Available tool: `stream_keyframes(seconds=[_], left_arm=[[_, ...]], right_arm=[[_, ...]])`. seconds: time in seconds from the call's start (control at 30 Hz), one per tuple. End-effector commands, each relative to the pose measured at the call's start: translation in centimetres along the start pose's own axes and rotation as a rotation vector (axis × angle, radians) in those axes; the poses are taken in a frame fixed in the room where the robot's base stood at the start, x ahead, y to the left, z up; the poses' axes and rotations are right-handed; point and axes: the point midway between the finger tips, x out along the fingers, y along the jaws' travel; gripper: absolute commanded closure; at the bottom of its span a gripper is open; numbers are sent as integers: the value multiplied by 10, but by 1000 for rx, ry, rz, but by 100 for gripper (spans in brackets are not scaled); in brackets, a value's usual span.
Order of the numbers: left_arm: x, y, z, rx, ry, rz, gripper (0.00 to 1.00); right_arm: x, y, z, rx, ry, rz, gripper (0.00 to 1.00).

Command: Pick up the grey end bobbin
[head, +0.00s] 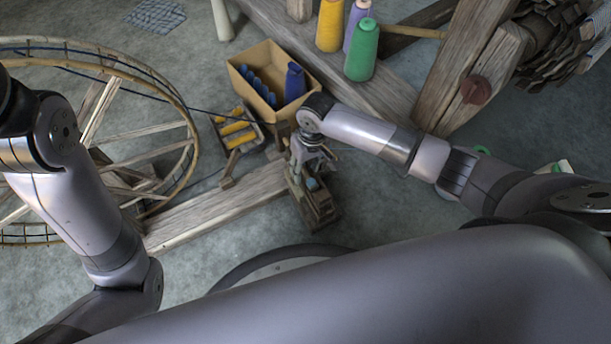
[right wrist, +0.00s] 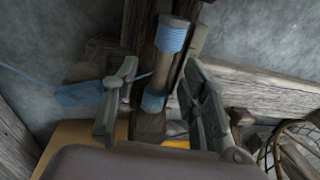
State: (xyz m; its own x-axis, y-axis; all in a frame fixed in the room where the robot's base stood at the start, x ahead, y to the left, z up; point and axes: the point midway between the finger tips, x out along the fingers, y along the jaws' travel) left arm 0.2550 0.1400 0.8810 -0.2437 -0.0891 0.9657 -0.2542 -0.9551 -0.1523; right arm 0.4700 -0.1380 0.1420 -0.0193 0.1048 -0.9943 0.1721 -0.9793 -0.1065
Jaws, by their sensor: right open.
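My right gripper (head: 312,158) is open above a small wooden stand (head: 318,206) in the head view. In the right wrist view its two fingers (right wrist: 158,78) stand apart, on either side of an upright wooden piece. A light blue winding with a grey-brown end (right wrist: 172,35) shows beyond the fingertips, and a second blue winding (right wrist: 153,102) shows between the fingers. I cannot tell whether either is the grey end bobbin. No plainly grey bobbin stands out in the head view; the gripper hides part of the stand. My left gripper is out of view.
A wooden box (head: 248,88) holds several blue bobbins and a dark blue one. A rack (head: 222,118) with yellow bobbins stands beside it. Yellow and green (head: 362,52) cones stand at the top. A large spinning wheel (head: 185,105) is on the left.

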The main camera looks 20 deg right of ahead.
Motion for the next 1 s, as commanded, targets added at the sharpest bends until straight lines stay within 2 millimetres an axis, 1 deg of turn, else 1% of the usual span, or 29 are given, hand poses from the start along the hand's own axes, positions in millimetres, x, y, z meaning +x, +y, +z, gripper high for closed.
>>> stream_keyframes(seconds=[0.07,0.33,0.87,1.0], left_arm=[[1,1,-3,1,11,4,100],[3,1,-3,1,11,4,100],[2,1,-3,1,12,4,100],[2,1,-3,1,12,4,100]], right_arm=[[4,0,0,0,1,0,60],[4,0,0,0,1,-1,60],[4,0,0,0,1,-1,96],[4,0,0,0,1,-1,96]])
